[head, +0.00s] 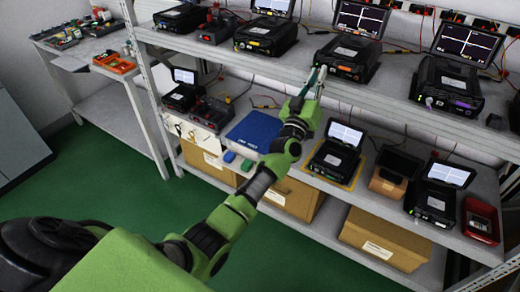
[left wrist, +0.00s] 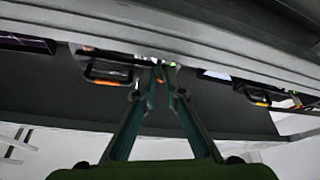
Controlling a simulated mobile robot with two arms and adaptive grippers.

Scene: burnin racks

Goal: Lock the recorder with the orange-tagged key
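My left gripper (head: 317,80) reaches to the front edge of the upper shelf. Its tips are at the front left corner of a black recorder (head: 347,60) with an orange label and an open, lit screen. In the left wrist view the teal fingers (left wrist: 160,82) come nearly together. A small orange piece shows between the tips, seemingly the tag of the key (left wrist: 160,79); the key's shaft and the lock are too small or hidden to make out. My right gripper is in neither view.
Other recorders stand beside it on the upper shelf (head: 400,87), including one with a purple label (head: 450,88). A side table (head: 90,48) with an orange tray (head: 115,63) stands left.

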